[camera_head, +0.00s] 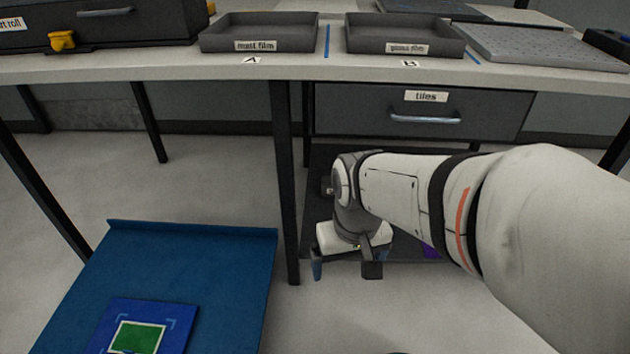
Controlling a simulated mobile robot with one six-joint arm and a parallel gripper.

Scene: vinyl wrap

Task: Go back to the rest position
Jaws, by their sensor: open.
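My gripper (345,270) hangs low at the end of my white arm, below the table and in front of the drawer labelled "tiles" (460,118). Its two fingers are apart and point downward. I see nothing between them. A dark surface (314,190) lies behind and under the gripper, partly hidden by my arm. A bit of something purple (430,252) shows just below my forearm; most of it is hidden.
The table (180,66) carries a "matt film" tray (258,46), a "gloss film" tray (405,49) and a perforated grey plate (540,45). A table leg (287,190) stands left of my gripper. A blue board (215,270) holds a blue-and-green tile (137,337).

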